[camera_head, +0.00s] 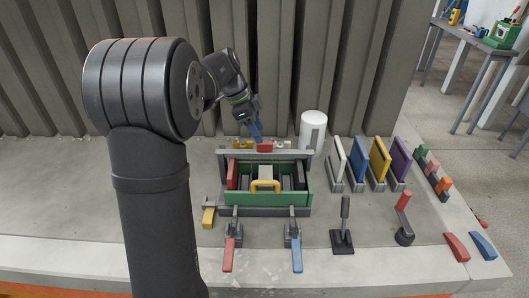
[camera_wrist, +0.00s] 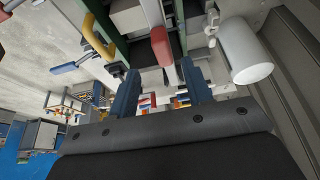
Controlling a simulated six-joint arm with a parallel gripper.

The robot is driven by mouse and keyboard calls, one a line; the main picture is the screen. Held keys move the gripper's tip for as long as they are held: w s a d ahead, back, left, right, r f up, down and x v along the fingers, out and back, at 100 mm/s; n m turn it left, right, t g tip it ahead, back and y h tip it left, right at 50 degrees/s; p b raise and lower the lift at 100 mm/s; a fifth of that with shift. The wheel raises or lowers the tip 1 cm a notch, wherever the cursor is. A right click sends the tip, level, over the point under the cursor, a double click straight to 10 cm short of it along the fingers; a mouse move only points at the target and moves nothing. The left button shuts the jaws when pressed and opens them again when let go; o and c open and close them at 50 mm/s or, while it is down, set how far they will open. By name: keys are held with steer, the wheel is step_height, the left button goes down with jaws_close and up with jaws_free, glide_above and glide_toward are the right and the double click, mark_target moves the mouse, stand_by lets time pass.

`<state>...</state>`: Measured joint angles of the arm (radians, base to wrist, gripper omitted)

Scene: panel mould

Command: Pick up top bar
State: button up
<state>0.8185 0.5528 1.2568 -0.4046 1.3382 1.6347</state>
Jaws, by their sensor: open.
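A long grey bar (camera_head: 290,154) lies along the far side of the mould, and I take it as the top bar. A red block (camera_head: 265,146) sits at its middle; a red rounded piece also shows in the wrist view (camera_wrist: 161,45). The mould has a green front wall (camera_head: 290,199) with a yellow handle (camera_head: 265,185). My gripper (camera_head: 256,136) is above the far side of the mould, close to the red block. In the wrist view its two blue fingers (camera_wrist: 161,88) are apart, with the red piece ahead between them. I see no contact.
A white cylinder (camera_head: 313,130) stands just right of the mould's far corner. White, blue, yellow and purple panels (camera_head: 380,158) stand in racks at right. Red and blue levers (camera_head: 228,255) are in front. A corrugated wall (camera_head: 320,65) rises close behind.

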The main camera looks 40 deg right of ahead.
mark_target(267, 151)
steer(key=x, duration=0.8)
steer(key=shift+w+d+f, duration=0.1)
steer(key=shift+w+d, duration=0.05)
steer(key=shift+w, duration=0.05)
jaws_close()
